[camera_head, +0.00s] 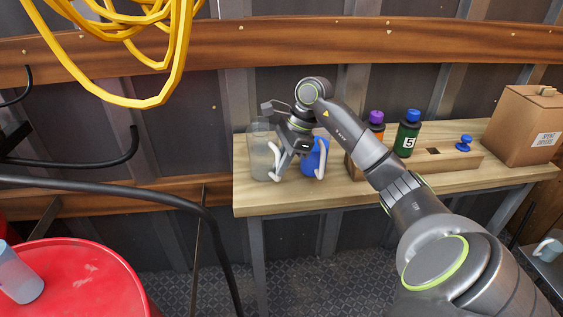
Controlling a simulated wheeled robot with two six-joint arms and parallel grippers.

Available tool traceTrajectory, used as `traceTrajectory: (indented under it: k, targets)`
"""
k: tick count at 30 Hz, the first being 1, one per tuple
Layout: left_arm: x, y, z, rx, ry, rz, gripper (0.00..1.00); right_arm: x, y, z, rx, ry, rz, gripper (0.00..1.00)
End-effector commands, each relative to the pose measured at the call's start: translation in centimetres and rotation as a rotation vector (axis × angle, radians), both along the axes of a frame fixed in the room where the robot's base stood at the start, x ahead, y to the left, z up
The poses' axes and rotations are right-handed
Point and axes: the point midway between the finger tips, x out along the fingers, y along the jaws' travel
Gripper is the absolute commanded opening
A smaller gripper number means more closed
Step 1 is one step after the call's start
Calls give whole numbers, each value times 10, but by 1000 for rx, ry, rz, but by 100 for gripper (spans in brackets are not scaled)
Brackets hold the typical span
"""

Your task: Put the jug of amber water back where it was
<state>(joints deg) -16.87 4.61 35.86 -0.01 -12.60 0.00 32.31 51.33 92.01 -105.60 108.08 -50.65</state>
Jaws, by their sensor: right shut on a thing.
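A clear greyish jug (261,158) with a pale handle is at the left end of the wooden bench. No amber colour can be made out in it. My right gripper (287,157) comes down from above, shut at the jug's handle, on its right side. The jaws partly cover the handle, and I cannot tell whether the jug's base touches the bench. A blue jug (311,160) with a similar pale handle stands just to the right, partly behind the gripper. My left gripper is not in view.
The wooden bench (290,197) also holds a purple-capped bottle (376,122), a green bottle marked 5 (408,137), a wooden block with a blue knob (464,144), and a carton (525,125). A red drum (80,285) carries a translucent cup (20,275). Yellow hose (150,100) hangs upper left.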

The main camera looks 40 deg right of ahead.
Motion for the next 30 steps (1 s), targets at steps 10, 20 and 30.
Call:
traceTrajectory:
  k: [10,20,30]
  targets:
    - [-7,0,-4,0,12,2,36,0,0,-2,0,0,0,33]
    - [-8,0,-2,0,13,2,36,0,0,0,0,0,0,34]
    - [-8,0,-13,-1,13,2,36,-8,-20,49,-5,-5,-4,34]
